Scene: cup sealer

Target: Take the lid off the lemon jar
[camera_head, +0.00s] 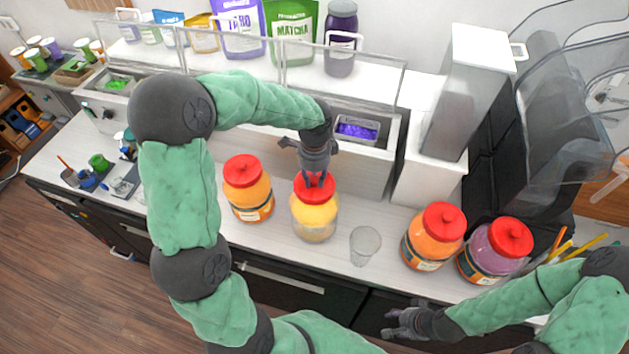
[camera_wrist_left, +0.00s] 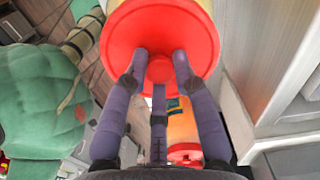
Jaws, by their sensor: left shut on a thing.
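The lemon jar (camera_head: 314,219), clear with yellow contents, stands on the white counter. Its red lid (camera_head: 329,190) sits at the jar's mouth; whether it is seated or slightly raised cannot be told. My left gripper (camera_head: 314,181) comes down from above and is shut on the lid's knob. In the left wrist view, the fingers (camera_wrist_left: 160,62) close around the knob in the middle of the red lid (camera_wrist_left: 195,30). My right gripper (camera_head: 390,322) is low, in front of the counter's front edge, with its fingers apart and empty.
An orange jar (camera_head: 248,195) stands just left of the lemon jar. A clear cup (camera_head: 364,243) stands close to its right. Another orange jar (camera_head: 431,240) and a purple jar (camera_head: 490,255) stand further right. A topping station (camera_head: 360,172) rises behind.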

